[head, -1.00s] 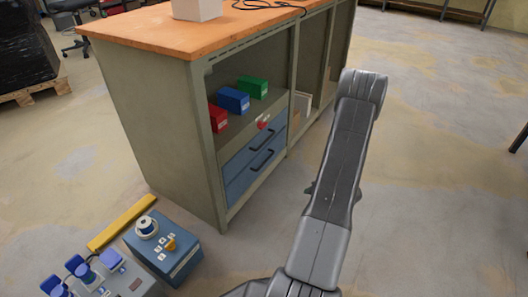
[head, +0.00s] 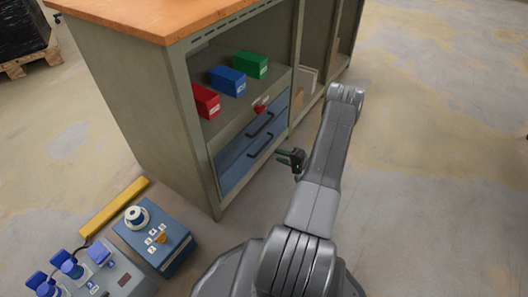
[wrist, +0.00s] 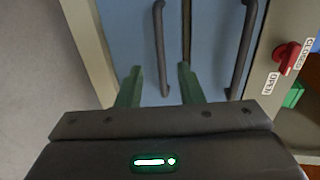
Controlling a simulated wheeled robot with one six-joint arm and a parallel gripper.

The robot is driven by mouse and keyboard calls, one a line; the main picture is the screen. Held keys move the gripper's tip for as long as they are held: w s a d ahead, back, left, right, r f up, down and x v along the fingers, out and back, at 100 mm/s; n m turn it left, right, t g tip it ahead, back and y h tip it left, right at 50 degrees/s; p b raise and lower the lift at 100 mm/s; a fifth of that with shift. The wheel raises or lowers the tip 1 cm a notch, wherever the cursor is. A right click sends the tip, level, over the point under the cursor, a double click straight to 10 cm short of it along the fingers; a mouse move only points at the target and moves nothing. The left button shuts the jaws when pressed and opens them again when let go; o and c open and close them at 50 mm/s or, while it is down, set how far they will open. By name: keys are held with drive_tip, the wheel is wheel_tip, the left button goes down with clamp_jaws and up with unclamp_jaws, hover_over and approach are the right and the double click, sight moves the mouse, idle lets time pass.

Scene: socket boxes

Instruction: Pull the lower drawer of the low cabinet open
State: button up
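The low cabinet (head: 125,100) has two blue drawers under an open shelf. The lower drawer (head: 236,174) looks shut and has a dark bar handle (head: 259,147). My gripper (head: 288,157) is in front and to the right of that handle in the head view. In the wrist view the drawers appear turned sideways, with the lower drawer (wrist: 120,38) on the left. Its handle (wrist: 160,48) runs between the lines of my two green fingers (wrist: 160,86). The fingers are apart, and I see no clear contact with the handle.
The upper drawer handle (head: 262,125) and a red knob (head: 261,108) are just above. The knob also shows in the wrist view (wrist: 287,57). Red (head: 205,101), blue (head: 227,80) and green (head: 251,65) boxes sit on the shelf. A blue box (head: 155,242) and yellow bar (head: 112,206) lie on the left.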

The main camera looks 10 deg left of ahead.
drive_tip(key=b+x, duration=0.2)
drive_tip(key=x, duration=0.7)
drive_tip(key=shift+s, duration=0.1)
clamp_jaws()
